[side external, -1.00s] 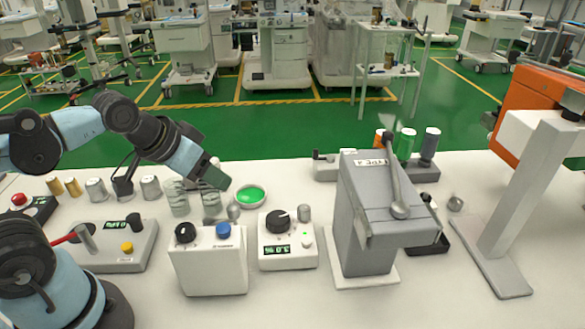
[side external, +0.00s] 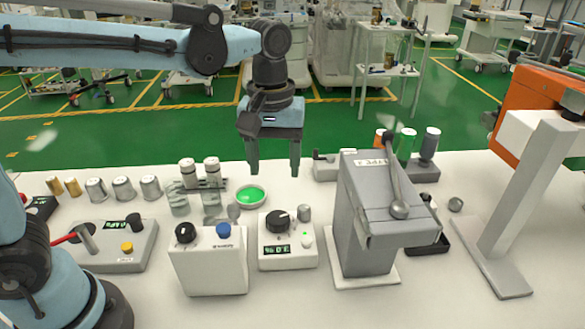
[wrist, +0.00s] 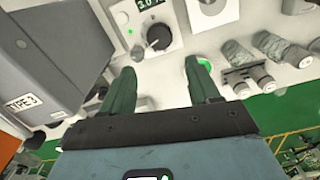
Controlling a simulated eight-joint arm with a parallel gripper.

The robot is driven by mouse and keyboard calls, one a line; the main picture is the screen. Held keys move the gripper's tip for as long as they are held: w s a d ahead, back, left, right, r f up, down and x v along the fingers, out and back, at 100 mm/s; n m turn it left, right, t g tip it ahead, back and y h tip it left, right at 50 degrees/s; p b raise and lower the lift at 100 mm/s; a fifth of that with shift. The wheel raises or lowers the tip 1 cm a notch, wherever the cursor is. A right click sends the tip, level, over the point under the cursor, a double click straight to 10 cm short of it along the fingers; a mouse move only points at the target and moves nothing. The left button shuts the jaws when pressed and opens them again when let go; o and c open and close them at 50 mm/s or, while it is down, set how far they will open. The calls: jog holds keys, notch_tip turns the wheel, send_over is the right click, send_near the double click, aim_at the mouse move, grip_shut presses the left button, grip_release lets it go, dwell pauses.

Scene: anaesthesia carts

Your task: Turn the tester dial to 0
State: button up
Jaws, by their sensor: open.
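The tester is a white box (side external: 287,252) with a black dial (side external: 278,221) on top and a small dark display with pale digits (side external: 277,251) below it. The tester body shows at the top of the wrist view (wrist: 178,18), with its dial (wrist: 158,37) and its display partly cut off, reading about 3.0. The dial's pointer setting is too small to read. My gripper (side external: 273,168) points down, open and empty, above and behind the tester, apart from the dial. In the wrist view the two fingers (wrist: 162,78) are spread, with the dial beyond the gap between their tips.
A white box (side external: 208,262) with a black knob and blue button stands just left of the tester. A grey press-like machine (side external: 372,225) with a lever stands close on the right. A green-filled dish (side external: 250,195) lies behind the tester. Metal cups and bottles stand at the back left.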

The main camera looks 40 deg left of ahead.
aim_at(278, 218)
notch_tip(278, 218, down, 12)
jog(key=shift+f, duration=0.1)
dwell(0.6)
jog(key=c, duration=0.8)
jog(key=shift+o, duration=0.2)
